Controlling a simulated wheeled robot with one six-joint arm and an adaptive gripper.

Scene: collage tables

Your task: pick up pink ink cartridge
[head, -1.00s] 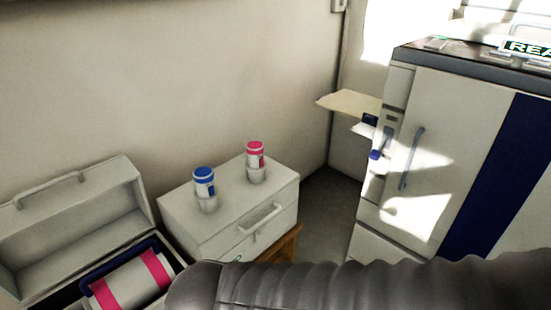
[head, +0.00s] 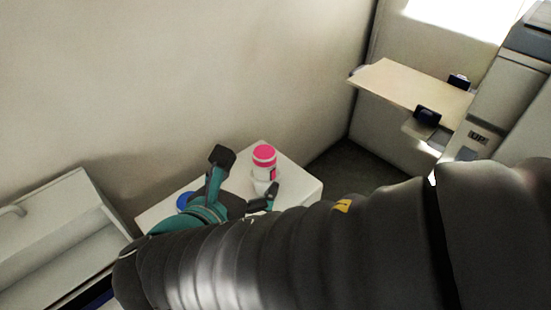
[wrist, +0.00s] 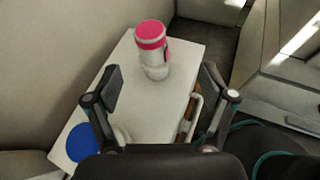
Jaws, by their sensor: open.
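The pink ink cartridge (head: 264,157) is a white cylinder with a pink cap, standing upright in a pale holder on the white cabinet (head: 302,186). In the wrist view the cartridge (wrist: 152,42) stands ahead of my gripper (wrist: 162,88), a little above the line between its fingertips. My gripper (head: 245,178) is open and empty, with one finger on each side in the wrist view and the cartridge not between them. The blue cartridge (wrist: 71,143) shows its blue top at the lower left. In the head view my gripper mostly hides it.
An open pale case (head: 60,225) stands at the left. A printer (head: 500,90) with a protruding tray (head: 412,88) stands at the right. The wall is close behind the cabinet. A drawer handle (wrist: 190,118) sticks out from the cabinet front.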

